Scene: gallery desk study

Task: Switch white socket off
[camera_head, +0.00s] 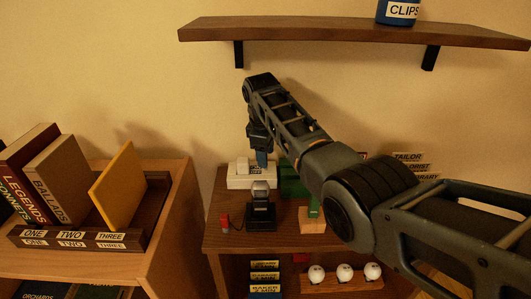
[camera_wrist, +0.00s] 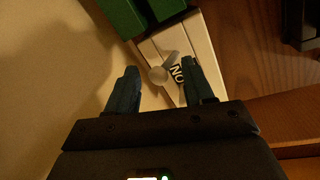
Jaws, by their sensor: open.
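The white socket (camera_head: 238,177) stands at the back left of the wooden desk, close to the wall. In the wrist view the white socket (camera_wrist: 200,42) carries a grey round knob or lever (camera_wrist: 160,74) and a label that appears upside down, reading "ON". My gripper (camera_head: 262,160) points down over the socket. In the wrist view my gripper (camera_wrist: 160,66) is open, its two blue fingers spread on either side of the knob. I cannot tell whether a finger touches it. Part of the socket is hidden by my gripper.
A green box (camera_head: 293,181) stands right beside the socket. A black device (camera_head: 261,213) with a grey top stands in front, with a small red item (camera_head: 225,223) to its left. A wall shelf (camera_head: 330,31) hangs above. A bookcase (camera_head: 165,215) stands at left.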

